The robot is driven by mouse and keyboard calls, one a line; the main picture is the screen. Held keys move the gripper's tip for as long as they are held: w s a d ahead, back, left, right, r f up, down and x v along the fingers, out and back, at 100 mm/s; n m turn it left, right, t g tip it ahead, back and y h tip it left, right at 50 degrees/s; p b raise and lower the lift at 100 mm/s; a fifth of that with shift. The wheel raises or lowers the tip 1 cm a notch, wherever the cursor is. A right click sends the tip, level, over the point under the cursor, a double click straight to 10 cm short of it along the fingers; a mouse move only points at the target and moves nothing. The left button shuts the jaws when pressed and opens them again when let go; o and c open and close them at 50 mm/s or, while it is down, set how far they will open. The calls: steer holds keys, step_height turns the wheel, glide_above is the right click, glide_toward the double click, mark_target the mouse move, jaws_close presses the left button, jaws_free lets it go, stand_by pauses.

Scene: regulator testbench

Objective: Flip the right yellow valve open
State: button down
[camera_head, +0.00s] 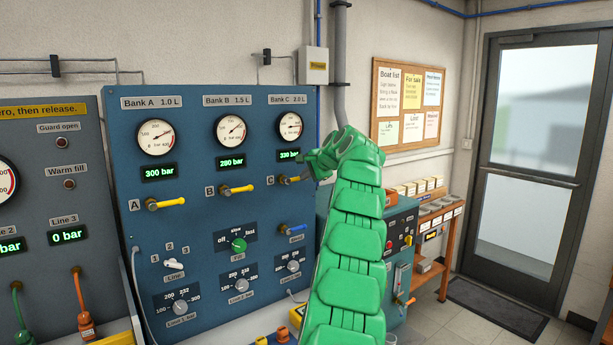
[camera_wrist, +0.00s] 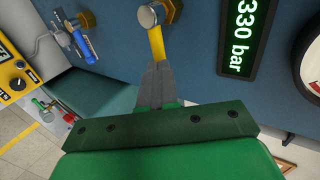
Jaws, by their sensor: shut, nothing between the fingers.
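The right yellow valve, at Bank C, shows its round hub (camera_head: 285,180) on the blue panel in the head view. Most of its lever is hidden by my gripper there. In the wrist view its yellow lever (camera_wrist: 157,43) runs from the metal hub down toward my fingers. My gripper (camera_wrist: 158,70) is shut and empty, its grey fingertips at the free end of the lever, overlapping it in the picture. I cannot tell whether they touch. In the head view my gripper (camera_head: 311,163) is just right of the hub, in front of the panel.
The Bank B valve (camera_head: 236,189) and Bank A valve (camera_head: 166,203) are to the left, levers pointing right. A blue-handled valve (camera_head: 293,229) is below. The Bank C display (camera_head: 290,156) reads 330 bar, under its gauge (camera_head: 290,126). A control cabinet (camera_head: 397,225) stands right of the panel.

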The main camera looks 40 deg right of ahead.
steer(key=shift+d+f+m+y, duration=0.2)
steer(key=shift+f+m+y, duration=0.4)
steer(key=shift+y, duration=0.1)
stand_by(0.5)
steer(key=shift+f+y, duration=0.2)
steer(key=shift+y, duration=0.1)
steer(key=shift+a+f, duration=0.1)
steer(key=shift+f, duration=0.65)
stand_by(0.4)
steer(key=f+m+y, duration=0.1)
steer(key=a+f+m+t+y, duration=0.1)
steer(key=m+y, duration=0.1)
steer(key=a+f+m+y, duration=0.1)
steer(key=m+y, duration=0.1)
steer(key=shift+f, duration=0.35)
stand_by(0.4)
